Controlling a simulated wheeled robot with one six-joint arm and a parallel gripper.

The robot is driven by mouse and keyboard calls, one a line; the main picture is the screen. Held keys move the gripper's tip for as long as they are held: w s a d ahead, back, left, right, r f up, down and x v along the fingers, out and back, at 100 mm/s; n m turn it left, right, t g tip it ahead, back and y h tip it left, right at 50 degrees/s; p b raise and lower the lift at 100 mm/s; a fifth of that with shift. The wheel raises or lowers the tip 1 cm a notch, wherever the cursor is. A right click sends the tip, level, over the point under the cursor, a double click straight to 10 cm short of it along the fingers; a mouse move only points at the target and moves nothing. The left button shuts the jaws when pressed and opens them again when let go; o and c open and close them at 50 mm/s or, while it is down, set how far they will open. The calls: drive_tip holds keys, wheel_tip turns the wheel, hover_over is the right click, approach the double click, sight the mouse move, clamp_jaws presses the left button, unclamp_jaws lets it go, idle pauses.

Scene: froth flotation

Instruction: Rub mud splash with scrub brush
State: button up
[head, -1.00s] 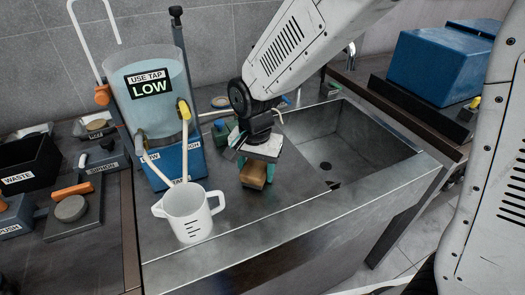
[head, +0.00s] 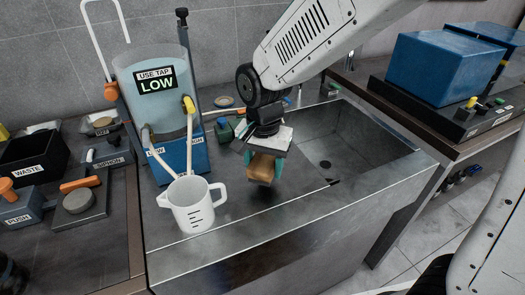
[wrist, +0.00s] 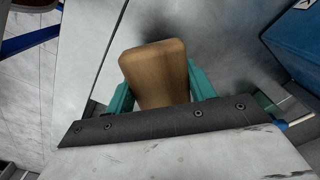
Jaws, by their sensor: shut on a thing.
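My gripper (head: 264,170) is shut on the scrub brush (head: 262,169), a light wooden block between teal fingers. It is over the steel top left of the sink, with a shadow beneath, and seems slightly raised. In the wrist view the brush (wrist: 155,75) shows as a rounded wooden back between the fingers; its bristles are hidden. A small dark mark (head: 333,181) sits by the sink's near left corner, right of my gripper. I cannot tell whether it is the mud splash; no other splash is clear.
A white measuring jug (head: 194,208) stands left of the gripper. Behind it is the clear tank (head: 155,107) on a blue base with hoses. The sink (head: 365,135) opens to the right. A waste bin (head: 30,160) stands far left. The steel top's front strip is clear.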

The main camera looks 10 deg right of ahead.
sight(263, 161)
drive_tip(key=shift+r, duration=2.15)
